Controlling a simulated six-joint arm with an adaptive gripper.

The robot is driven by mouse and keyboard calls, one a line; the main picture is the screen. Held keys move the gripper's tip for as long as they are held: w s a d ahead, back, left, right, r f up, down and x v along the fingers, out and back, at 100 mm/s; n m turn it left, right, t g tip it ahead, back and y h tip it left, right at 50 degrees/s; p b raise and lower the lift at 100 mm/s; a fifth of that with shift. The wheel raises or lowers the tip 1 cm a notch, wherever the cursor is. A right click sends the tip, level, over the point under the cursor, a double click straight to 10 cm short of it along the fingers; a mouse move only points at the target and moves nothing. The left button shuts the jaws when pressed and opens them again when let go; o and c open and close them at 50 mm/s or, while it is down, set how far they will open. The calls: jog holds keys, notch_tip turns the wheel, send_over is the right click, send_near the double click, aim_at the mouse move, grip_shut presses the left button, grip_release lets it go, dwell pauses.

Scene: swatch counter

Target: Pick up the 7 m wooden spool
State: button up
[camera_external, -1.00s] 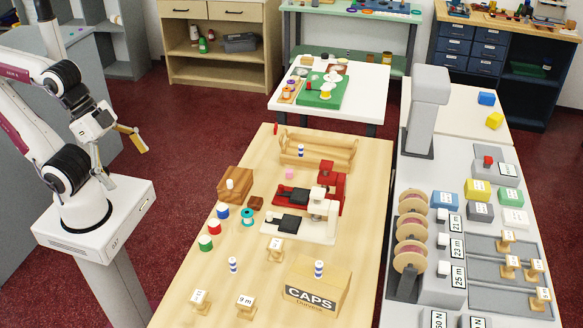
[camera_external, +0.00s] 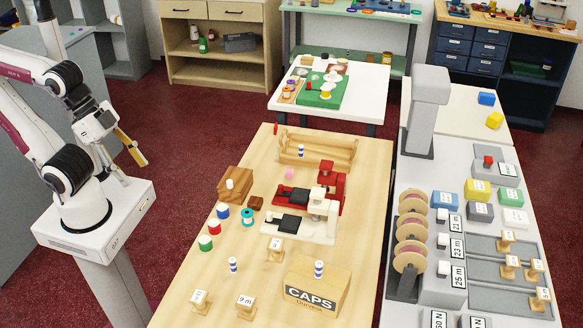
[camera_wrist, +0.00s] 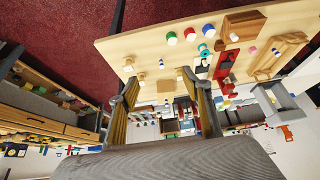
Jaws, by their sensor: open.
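Three small wooden spools with white labels stand on the wooden table: one at the middle (camera_external: 276,250), one at the front left (camera_external: 199,301), and one marked 9 m (camera_external: 245,306). More labelled spools (camera_external: 511,267) stand on the grey counter. I cannot read a 7 m label with certainty on any of them. My gripper (camera_external: 131,153) is open and empty, left of the table and well apart from every spool. In the wrist view its yellow-lined fingers (camera_wrist: 163,108) are spread, with the table beyond them.
A CAPS box (camera_external: 316,291), striped bobbins (camera_external: 233,265) and coloured thread spools (camera_external: 205,243) stand near the table spools. Red (camera_external: 331,184) and white machines (camera_external: 318,222) stand behind. The grey counter (camera_external: 397,235) is to the right. Open floor lies between my base and the table.

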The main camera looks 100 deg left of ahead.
jog(key=w+a+f+t, duration=0.2)
jog(key=w+f, duration=0.2)
jog(key=w, duration=0.7)
jog(key=w+a+f+t, duration=0.15)
jog(key=w+f, duration=0.25)
jog(key=w, duration=0.6)
jog(key=w+a+f+t, duration=0.1)
jog(key=w+a+f, duration=0.1)
jog(key=w+f, duration=0.4)
jog(key=t, duration=0.2)
send_near(276, 244)
jog(key=w, duration=0.3)
jog(key=shift+s+d+f+t, duration=0.1)
jog(key=shift+s+f+t, duration=0.1)
jog(key=shift+f+t, duration=0.75)
jog(key=shift+w+f+g, duration=0.15)
jog(key=shift+f+g, duration=0.15)
jog(key=shift+x, duration=1.15)
jog(key=shift+w, duration=0.15)
